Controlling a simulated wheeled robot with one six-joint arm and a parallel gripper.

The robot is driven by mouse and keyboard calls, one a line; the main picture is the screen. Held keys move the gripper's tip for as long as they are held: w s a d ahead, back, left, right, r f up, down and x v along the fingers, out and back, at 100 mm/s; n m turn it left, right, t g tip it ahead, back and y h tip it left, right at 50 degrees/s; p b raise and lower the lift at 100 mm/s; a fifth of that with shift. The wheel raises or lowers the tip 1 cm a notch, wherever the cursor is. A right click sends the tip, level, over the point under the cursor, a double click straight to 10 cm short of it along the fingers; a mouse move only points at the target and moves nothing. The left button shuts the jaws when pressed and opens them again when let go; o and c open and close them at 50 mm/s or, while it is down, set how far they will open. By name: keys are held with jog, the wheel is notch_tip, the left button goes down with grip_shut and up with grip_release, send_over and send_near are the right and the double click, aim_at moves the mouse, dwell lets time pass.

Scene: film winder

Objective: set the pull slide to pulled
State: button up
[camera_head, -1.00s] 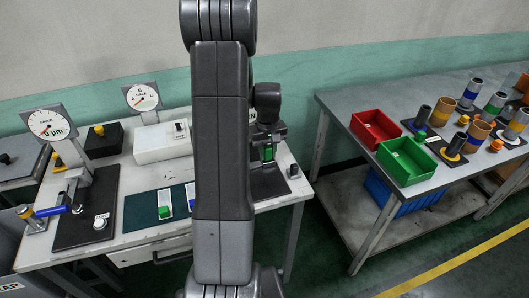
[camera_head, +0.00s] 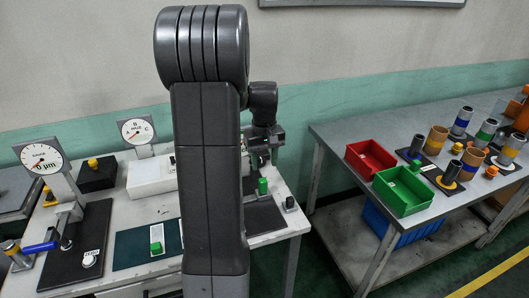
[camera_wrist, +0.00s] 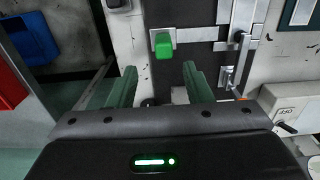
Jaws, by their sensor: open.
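A green block-shaped handle (camera_head: 262,186) stands on the dark base plate at the right end of the left table. I take it for the pull slide's handle. In the wrist view the green handle (camera_wrist: 163,48) sits on a short grey metal bar, ahead of my gripper (camera_wrist: 160,78). My gripper is open, with its green fingers apart and nothing between their tips. In the head view my gripper (camera_head: 260,158) is above the handle and apart from it. My arm hides part of the table, and I cannot tell the slide's position.
Another green knob (camera_head: 157,240) is on a white plate on the dark green panel. A small black knob (camera_head: 291,204) stands right of the handle. A white box (camera_head: 150,178) stands behind. Red (camera_head: 370,160) and green (camera_head: 404,191) bins are on the right table.

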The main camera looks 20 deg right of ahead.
aim_at(259, 180)
jog(key=shift+r, duration=2)
jog(key=shift+f, duration=0.1)
notch_tip(259, 180, down, 14)
jog(key=shift+r+p, duration=0.2)
jog(key=shift+p, duration=0.35)
jog(key=shift+a+f, duration=0.1)
jog(key=shift+a, duration=0.75)
